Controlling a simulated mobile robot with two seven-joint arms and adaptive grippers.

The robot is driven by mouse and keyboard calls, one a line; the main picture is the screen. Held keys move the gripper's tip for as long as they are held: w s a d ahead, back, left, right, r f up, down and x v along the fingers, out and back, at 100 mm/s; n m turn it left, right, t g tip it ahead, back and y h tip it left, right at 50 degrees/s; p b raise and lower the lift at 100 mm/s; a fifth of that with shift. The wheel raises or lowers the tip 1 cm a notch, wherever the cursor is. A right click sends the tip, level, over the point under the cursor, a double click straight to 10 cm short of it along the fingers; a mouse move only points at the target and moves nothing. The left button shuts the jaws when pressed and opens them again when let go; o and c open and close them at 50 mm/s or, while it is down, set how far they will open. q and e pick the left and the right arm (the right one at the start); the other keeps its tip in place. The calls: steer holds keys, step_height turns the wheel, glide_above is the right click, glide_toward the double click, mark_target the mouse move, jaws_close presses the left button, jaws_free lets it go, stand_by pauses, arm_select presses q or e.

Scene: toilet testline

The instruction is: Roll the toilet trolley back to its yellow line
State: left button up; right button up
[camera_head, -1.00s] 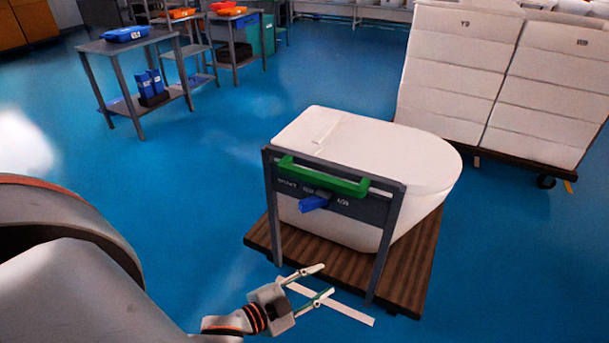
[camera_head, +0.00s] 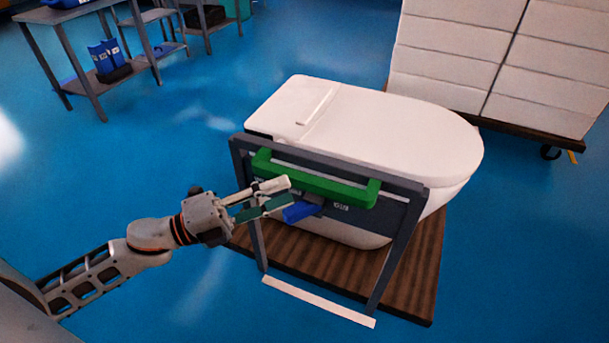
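The toilet trolley has a dark brown wooden base (camera_head: 418,270) and a grey upright frame (camera_head: 403,250) at its near side. A white toilet (camera_head: 385,125) stands on it. The frame carries a green handle (camera_head: 325,185) and a blue lever (camera_head: 302,212). My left gripper (camera_head: 287,193) is in front of the frame, just below the green handle's left part and beside the lever. Its fingers look apart with nothing clearly between them; I cannot tell whether they touch handle or lever. A pale strip (camera_head: 318,303) lies on the floor by the frame's feet. My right gripper is out of view.
Grey tables (camera_head: 85,30) stand at the far left. The blue floor (camera_head: 150,160) between is clear.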

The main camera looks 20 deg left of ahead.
mark_target(310, 182)
arm_select(q)
steer(key=shift+x, duration=3.55)
jaws_close()
